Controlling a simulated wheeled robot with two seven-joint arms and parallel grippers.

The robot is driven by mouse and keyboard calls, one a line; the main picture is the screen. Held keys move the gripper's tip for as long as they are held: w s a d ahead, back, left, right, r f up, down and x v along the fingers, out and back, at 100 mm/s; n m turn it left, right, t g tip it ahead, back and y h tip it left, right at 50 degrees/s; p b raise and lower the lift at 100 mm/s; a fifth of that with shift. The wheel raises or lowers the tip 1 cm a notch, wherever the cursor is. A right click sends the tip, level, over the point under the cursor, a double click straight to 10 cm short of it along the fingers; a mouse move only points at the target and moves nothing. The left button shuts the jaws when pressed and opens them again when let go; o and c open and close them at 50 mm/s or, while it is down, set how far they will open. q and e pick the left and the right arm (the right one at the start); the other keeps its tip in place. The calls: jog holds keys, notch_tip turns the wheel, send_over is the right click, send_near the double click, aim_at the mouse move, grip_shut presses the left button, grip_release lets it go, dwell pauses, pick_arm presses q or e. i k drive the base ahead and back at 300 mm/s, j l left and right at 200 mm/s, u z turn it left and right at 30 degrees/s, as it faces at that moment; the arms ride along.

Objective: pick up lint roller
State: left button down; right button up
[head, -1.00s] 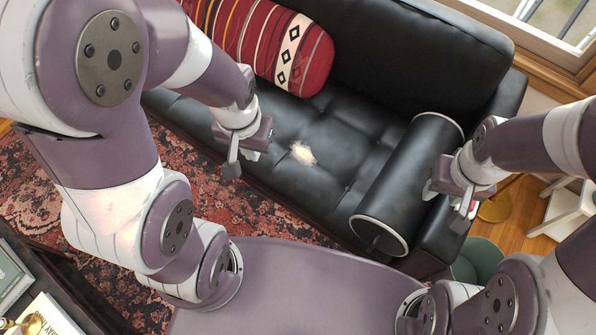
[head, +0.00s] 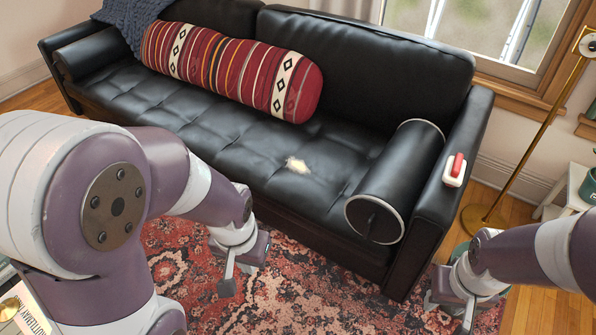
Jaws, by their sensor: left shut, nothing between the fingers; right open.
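A small white object with a red handle, which looks like the lint roller (head: 455,170), lies on top of the sofa's right armrest. My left gripper (head: 228,284) is shut and empty over the rug in front of the sofa, well left of the roller. My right gripper (head: 464,318) is open and empty at the lower right, below and apart from the roller. Its fingertips are close to the bottom edge of the view.
The black sofa (head: 215,125) carries a red striped bolster (head: 232,72), a black bolster (head: 398,180) beside the right armrest and a pale fuzzy patch (head: 297,165). A brass floor lamp (head: 527,140) and white side table (head: 575,185) stand at right. Patterned rug (head: 300,275) lies in front.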

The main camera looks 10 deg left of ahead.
aim_at(453, 176)
jog(key=u, duration=0.55)
jog(key=i+l+u, duration=0.1)
jog(key=l+u, duration=0.25)
jog(key=l, duration=0.35)
jog(key=l+u, duration=0.35)
jog(key=l, duration=0.35)
jog(key=l+u, duration=0.35)
jog(key=l, duration=0.6)
jog(key=k+l, duration=0.15)
jog(key=l, duration=0.1)
